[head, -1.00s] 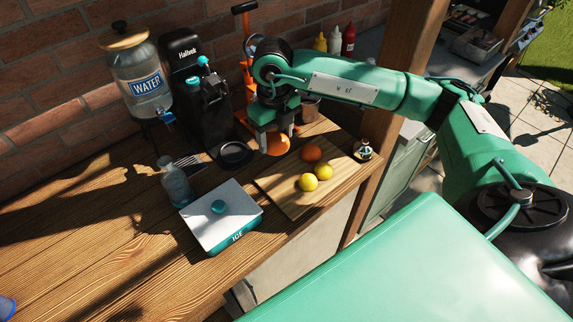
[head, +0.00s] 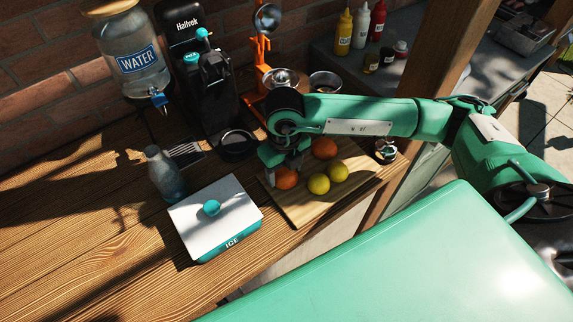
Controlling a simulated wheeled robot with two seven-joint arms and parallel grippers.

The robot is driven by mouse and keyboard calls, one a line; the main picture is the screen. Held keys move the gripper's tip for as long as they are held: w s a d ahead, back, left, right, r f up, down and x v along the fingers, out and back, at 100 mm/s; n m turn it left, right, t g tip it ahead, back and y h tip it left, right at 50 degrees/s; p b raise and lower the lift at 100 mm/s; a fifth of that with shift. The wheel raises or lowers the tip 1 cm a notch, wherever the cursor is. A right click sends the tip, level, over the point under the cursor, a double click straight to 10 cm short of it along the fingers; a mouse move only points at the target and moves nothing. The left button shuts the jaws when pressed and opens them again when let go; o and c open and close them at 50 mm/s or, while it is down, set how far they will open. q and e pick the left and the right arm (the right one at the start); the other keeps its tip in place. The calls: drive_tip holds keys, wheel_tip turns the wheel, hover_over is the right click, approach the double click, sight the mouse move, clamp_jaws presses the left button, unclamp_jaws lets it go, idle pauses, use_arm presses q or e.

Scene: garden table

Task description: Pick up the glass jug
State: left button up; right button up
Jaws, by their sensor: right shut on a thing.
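The glass jug (head: 165,176) stands upright on the wooden table, left of the white ice box. It is a clear grey-blue vessel with a narrow neck, and nothing touches it. My right gripper (head: 284,170) points down over the left part of the cutting board, well to the right of the jug. It is shut on an orange (head: 286,178), held at or just above the board; I cannot tell whether the orange touches it. My left gripper is not in view.
The ice box (head: 228,190) stands between the jug and the cutting board (head: 300,211). Another orange (head: 324,148) and two lemons (head: 329,180) lie on the board. A water dispenser (head: 137,55) and a black coffee machine (head: 203,75) stand behind. The table (head: 80,240) is clear at left.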

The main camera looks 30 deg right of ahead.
drive_tip(key=shift+s, duration=0.15)
drive_tip(key=shift+s+a+r, duration=0.15)
drive_tip(key=shift+s+a, duration=0.05)
drive_tip(key=o, duration=0.7)
drive_tip(key=shift+f, duration=0.2)
drive_tip(key=shift+c, duration=0.2)
drive_tip(key=o, duration=0.4)
drive_tip(key=shift+w, duration=0.15)
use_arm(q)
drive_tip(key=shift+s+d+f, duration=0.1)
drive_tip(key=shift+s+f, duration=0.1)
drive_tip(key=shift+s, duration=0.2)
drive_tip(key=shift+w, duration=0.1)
